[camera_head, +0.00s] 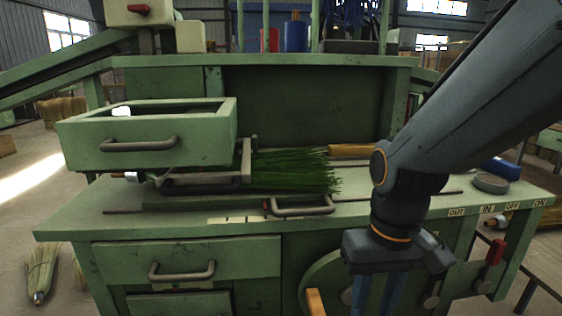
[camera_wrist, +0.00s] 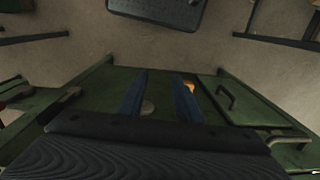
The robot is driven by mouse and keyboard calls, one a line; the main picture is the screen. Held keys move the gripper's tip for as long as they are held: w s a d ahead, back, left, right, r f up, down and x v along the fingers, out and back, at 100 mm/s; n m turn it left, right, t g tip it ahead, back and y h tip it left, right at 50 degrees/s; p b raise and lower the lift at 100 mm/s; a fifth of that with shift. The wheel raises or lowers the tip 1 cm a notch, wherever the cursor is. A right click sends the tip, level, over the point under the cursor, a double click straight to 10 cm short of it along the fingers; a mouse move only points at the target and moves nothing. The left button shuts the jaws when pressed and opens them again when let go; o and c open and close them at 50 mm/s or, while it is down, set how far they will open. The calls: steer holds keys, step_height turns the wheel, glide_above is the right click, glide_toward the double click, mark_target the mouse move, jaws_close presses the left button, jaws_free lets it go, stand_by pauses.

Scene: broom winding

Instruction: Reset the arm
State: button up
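My gripper (camera_head: 378,296) hangs pointing down in front of the workbench, at the lower right of the head view. In the wrist view, its two blue fingers (camera_wrist: 160,85) stand apart with nothing held between them. My arm reaches in from the upper right. The green workbench (camera_head: 400,212) has a round green wheel (camera_head: 330,270) on its front, partly hidden behind my gripper. An orange handle (camera_head: 315,302) shows beside the wheel, left of my fingers. It also shows near the right finger in the wrist view (camera_wrist: 189,87).
Green bristles (camera_head: 295,170) lie in a clamp on the bench top. An open drawer (camera_head: 150,140) juts out at the left. A red lever (camera_head: 495,250) is at the right front. A straw bundle (camera_head: 41,270) is on the floor at left. Open floor (camera_wrist: 90,40) lies before the bench.

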steer(key=s+a+f+n+b, duration=0.1)
steer(key=a+f+n+b, duration=0.15)
steer(key=a, duration=0.25)
steer(key=d+r+m+p, duration=0.3)
steer(key=d+r+p, duration=0.6)
steer(key=p, duration=0.7)
steer(key=shift+r, duration=0.25)
